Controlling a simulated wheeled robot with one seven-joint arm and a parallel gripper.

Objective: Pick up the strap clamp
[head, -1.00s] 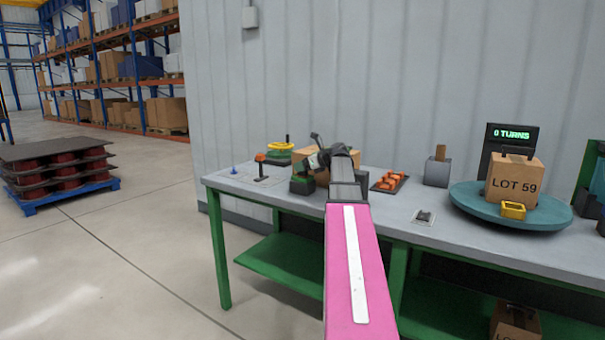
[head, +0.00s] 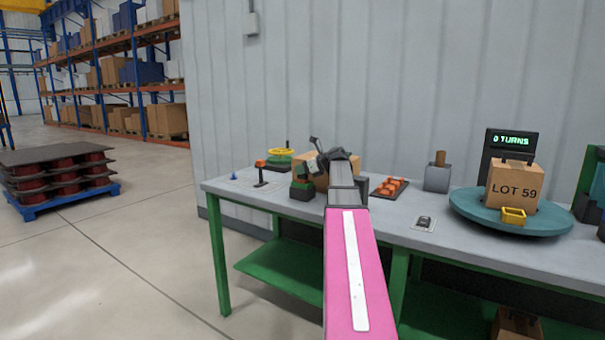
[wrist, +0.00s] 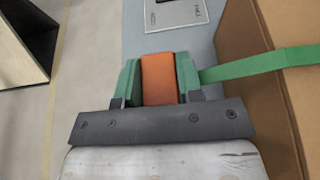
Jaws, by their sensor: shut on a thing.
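The strap clamp (wrist: 158,88) shows as an orange block in the wrist view. My gripper (wrist: 158,66) is shut on it, with one green finger against each side. A green strap (wrist: 262,64) runs from beside the right finger across a brown carton (wrist: 240,58). In the head view, the end of my arm is over the workbench in front of this carton (head: 305,168), and the clamp cannot be made out there. The clamp's underside is hidden, so I cannot tell whether it touches the bench.
The grey bench (head: 400,232) also holds an orange-topped lever (head: 260,172), a tray of orange parts (head: 390,188), and a teal turntable (head: 470,212) with a LOT 59 box (head: 513,184). A display (head: 511,140) reads 0 TURNS. A printed card (wrist: 175,12) lies near the carton.

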